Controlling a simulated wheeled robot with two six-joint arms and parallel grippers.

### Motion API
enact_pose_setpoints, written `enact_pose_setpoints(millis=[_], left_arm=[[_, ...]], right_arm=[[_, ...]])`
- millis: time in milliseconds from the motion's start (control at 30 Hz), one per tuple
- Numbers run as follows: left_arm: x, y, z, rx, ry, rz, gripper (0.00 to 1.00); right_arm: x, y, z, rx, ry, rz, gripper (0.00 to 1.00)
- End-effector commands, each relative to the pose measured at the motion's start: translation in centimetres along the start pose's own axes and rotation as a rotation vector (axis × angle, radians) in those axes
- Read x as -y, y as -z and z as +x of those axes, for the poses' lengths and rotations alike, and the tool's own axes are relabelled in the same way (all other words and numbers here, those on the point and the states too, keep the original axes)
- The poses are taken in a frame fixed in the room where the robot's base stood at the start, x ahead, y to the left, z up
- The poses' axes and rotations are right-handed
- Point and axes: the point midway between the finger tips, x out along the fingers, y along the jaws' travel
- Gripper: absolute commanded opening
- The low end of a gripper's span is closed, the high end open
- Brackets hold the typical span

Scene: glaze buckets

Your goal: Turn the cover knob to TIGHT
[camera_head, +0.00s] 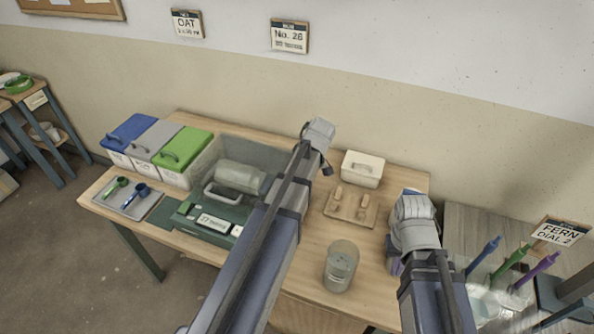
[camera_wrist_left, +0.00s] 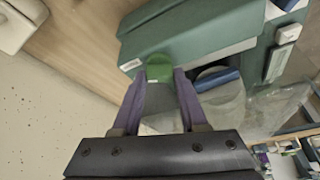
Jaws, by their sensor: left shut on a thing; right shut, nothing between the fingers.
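In the left wrist view, the purple fingers of my left gripper (camera_wrist_left: 160,78) are shut on a green knob (camera_wrist_left: 160,62) beside a green housing (camera_wrist_left: 190,45). The knob's setting cannot be read. A dark-blue cylinder (camera_wrist_left: 217,79) lies close to the right of the fingers. In the head view my left arm covers its own fingers and the knob. The dark-green machine (camera_head: 205,222), with a clear drum (camera_head: 240,178) on it, shows left of that arm. My right gripper (camera_head: 395,267) is shut and empty at the table's right side, mostly hidden by its wrist.
Lidded bins (camera_head: 180,150) and a grey tray (camera_head: 128,197) with two scoops stand at the left. A white box (camera_head: 362,168), a wooden board (camera_head: 351,208) and a clear jar (camera_head: 341,268) stand between my arms. Coloured-handled tools (camera_head: 510,265) stand at the right.

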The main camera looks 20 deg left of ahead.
Motion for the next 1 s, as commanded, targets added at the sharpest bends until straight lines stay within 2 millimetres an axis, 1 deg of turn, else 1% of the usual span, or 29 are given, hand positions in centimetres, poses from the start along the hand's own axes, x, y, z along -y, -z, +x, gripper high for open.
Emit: enact_pose_setpoints(millis=[33,133,167,367,733,867,1000], left_arm=[[0.01,-0.02,0.0,0.0,0.0,0.0,0.12],[0.01,-0.02,0.0,0.0,0.0,0.0,0.01],[0.01,-0.02,0.0,0.0,0.0,0.0,0.0],[0.07,-0.03,0.0,0.001,-0.005,0.013,0.0],[0.39,-0.01,0.02,0.002,-0.127,0.307,0.0],[0.32,0.01,0.02,0.001,-0.149,0.358,0.0],[0.26,0.01,0.02,0.001,-0.153,0.37,0.0]], right_arm=[[0.0,0.0,0.0,0.0,0.0,0.0,0.0],[0.0,0.0,0.0,0.0,0.0,0.0,0.0],[0.0,0.0,0.0,0.0,0.0,0.0,0.0],[0.0,0.0,0.01,0.0,0.0,0.0,0.0],[0.0,0.0,0.01,0.0,0.0,0.0,0.0],[0.0,0.0,0.01,0.0,0.0,0.0,0.0],[0.0,0.0,0.01,0.0,0.0,0.0,0.0]])
